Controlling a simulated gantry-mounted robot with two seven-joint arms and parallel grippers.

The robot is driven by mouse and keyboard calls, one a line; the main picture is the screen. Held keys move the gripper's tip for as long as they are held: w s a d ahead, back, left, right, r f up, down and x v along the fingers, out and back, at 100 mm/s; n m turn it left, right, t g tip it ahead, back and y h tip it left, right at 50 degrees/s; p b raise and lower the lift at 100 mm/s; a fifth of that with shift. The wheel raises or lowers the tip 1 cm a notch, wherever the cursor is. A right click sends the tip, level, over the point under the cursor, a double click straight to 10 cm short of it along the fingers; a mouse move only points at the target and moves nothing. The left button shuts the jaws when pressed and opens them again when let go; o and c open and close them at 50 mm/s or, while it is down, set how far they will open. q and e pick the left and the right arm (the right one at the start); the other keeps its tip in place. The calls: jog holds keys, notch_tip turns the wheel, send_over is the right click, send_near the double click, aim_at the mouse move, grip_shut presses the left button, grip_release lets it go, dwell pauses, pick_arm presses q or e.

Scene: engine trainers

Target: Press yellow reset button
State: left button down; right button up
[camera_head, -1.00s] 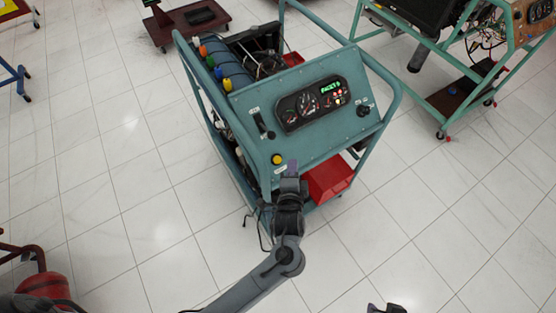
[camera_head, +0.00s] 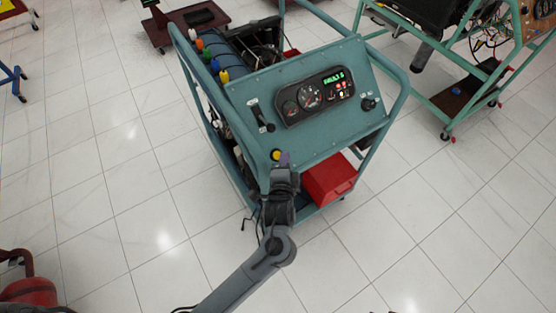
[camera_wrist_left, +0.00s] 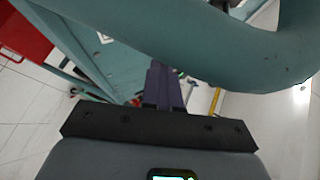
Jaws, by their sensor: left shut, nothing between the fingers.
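The yellow reset button (camera_head: 276,155) is a small round button at the lower left of the teal sloped control panel (camera_head: 330,130). My left gripper (camera_head: 284,160) is shut and empty, its purple fingertips just right of and very close to the button in the head view. I cannot tell whether they touch it. In the left wrist view the shut fingers (camera_wrist_left: 163,85) point toward a teal panel surface, and the button does not show there. My right gripper is not in view.
A thick teal frame tube (camera_wrist_left: 190,40) crosses close in front of the left wrist camera. The panel carries gauges (camera_head: 310,95), a lit green display and a black lever (camera_head: 260,117). A red box (camera_head: 330,180) sits below. Another teal trainer stands at the right (camera_head: 447,122).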

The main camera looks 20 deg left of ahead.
aim_at(277, 155)
pick_arm(q)
jog(key=shift+w+a+f, duration=0.4)
jog(key=shift+a+f, duration=0.2)
jog(key=shift+f, duration=0.1)
dwell(1.0)
jog(key=shift+w+a+f, duration=0.1)
jog(key=shift+a+f, duration=0.1)
jog(key=shift+f, duration=0.05)
dwell(0.6)
jog(key=shift+w+a+f, duration=0.1)
jog(key=shift+f, duration=0.1)
dwell(0.7)
